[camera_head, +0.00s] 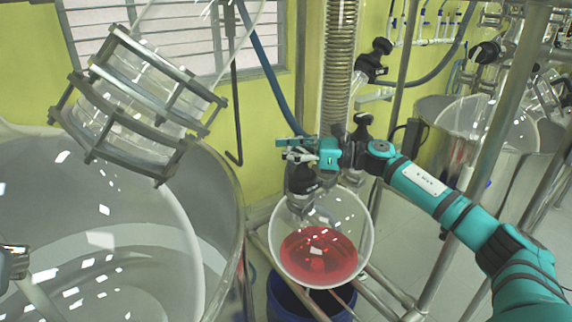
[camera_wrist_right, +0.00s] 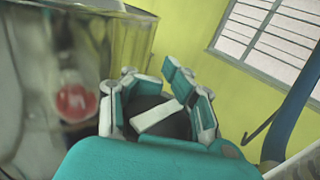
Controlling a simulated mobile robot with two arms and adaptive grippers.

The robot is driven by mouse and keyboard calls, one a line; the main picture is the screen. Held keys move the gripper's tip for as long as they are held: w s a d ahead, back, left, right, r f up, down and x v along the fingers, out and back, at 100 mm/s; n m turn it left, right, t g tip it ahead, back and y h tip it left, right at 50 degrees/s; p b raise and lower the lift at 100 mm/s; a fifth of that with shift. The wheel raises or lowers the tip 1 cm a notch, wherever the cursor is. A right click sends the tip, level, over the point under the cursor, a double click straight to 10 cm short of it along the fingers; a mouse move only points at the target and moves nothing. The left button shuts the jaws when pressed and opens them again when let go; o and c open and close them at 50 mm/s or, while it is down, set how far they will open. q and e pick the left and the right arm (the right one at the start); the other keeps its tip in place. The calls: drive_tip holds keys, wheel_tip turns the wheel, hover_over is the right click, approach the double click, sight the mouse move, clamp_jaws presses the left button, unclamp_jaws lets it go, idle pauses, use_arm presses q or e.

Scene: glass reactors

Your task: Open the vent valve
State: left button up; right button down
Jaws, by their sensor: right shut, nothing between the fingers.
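My right gripper (camera_head: 297,154) comes in from the right in the head view, above the glass flask and in front of the glass column. It is shut with nothing held. A black knob (camera_head: 302,180) shows just below it, at the flask's neck. In the right wrist view the gripper's fingers (camera_wrist_right: 165,100) are close in front of a dark rounded part (camera_wrist_right: 146,102) with a pale bar; I cannot tell whether they touch it. Other black knobs sit at the column (camera_head: 362,124) and higher up (camera_head: 381,46). I cannot tell which is the vent valve. My left gripper is not in view.
A round glass flask (camera_head: 350,215) with red liquid hangs below my right gripper, over a blue drum (camera_head: 285,300). A large glass vessel (camera_head: 120,225) in a metal jacket fills the left. Metal frame poles (camera_head: 500,110) stand close to my right arm.

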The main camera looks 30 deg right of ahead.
drive_tip(key=shift+s+a+f+n+g+y+b, duration=0.1)
drive_tip(key=shift+s+a+n+g+y+b, duration=0.1)
drive_tip(key=shift+n+g+y+b, duration=0.6)
drive_tip(key=shift+s+a+f+n+g+y+b, duration=0.15)
drive_tip(key=shift+n+g+y+b, duration=0.3)
drive_tip(key=shift+g+b, duration=0.5)
drive_tip(key=shift+s+d+r, duration=0.1)
drive_tip(key=shift+r, duration=0.1)
drive_tip(key=c, duration=1.4)
unclamp_jaws()
drive_tip(key=shift+s+d, duration=0.1)
drive_tip(key=shift+d, duration=0.1)
drive_tip(key=o, duration=0.4)
drive_tip(key=shift+a, duration=0.1)
drive_tip(key=shift+o, duration=0.2)
drive_tip(key=shift+r, duration=0.1)
wheel_tip(320, 180, up, 10)
